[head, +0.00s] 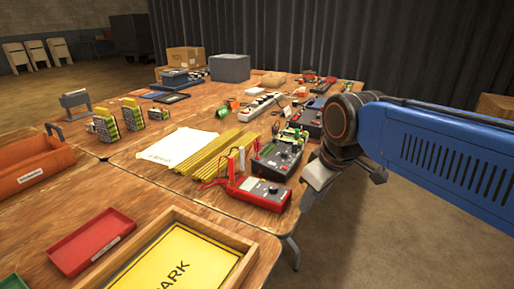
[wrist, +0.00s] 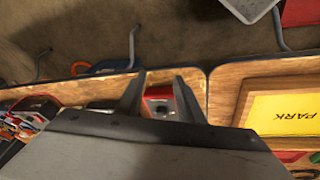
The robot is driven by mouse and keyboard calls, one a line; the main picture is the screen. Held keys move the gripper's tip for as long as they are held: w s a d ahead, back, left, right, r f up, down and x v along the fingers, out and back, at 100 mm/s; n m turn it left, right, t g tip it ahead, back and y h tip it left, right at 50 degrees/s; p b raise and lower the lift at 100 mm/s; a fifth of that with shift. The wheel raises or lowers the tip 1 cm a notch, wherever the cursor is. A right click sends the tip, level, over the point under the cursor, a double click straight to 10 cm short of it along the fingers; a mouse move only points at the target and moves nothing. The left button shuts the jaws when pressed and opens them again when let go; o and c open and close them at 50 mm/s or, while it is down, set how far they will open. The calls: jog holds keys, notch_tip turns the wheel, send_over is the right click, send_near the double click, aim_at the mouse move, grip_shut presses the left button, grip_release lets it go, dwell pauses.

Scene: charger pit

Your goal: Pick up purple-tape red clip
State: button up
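I cannot make out a red clip with purple tape in either view. Red leads (head: 212,184) lie beside a red meter (head: 262,190) at the table's near right edge, too small to show any tape. My gripper (head: 312,192) hangs by the table edge, right of the meter, its fingers mostly unclear there. In the wrist view, the two fingers of my gripper (wrist: 157,88) are spread apart with nothing held. A red box with a round dial (wrist: 160,103), likely the meter, shows beyond and between them. More red wires (wrist: 28,118) show at the left.
A dark meter (head: 278,158) stands behind the red one. Yellow strips (head: 215,156) and a white sheet (head: 176,147) lie mid-table. A wooden tray with a yellow PARK panel (head: 245,262), a red tray (head: 91,240) and an orange toolbox (head: 30,168) are nearer.

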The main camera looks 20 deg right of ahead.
jog(key=w+a+r+n+g, duration=0.2)
jog(key=w+a+r+n, duration=0.1)
jog(key=w+r+n, duration=0.9)
notch_tip(320, 180, up, 7)
jog(key=n+g, duration=0.2)
jog(key=n, duration=0.8)
send_over(257, 141)
jog(key=f, duration=1.1)
jog(key=shift+a, duration=0.35)
jog(key=shift+d+f, duration=0.2)
jog(key=shift+f, duration=1.15)
jog(key=shift+d+f, duration=0.15)
jog(key=shift+f, duration=1.2)
jog(key=shift+c, duration=0.3)
grip_shut()
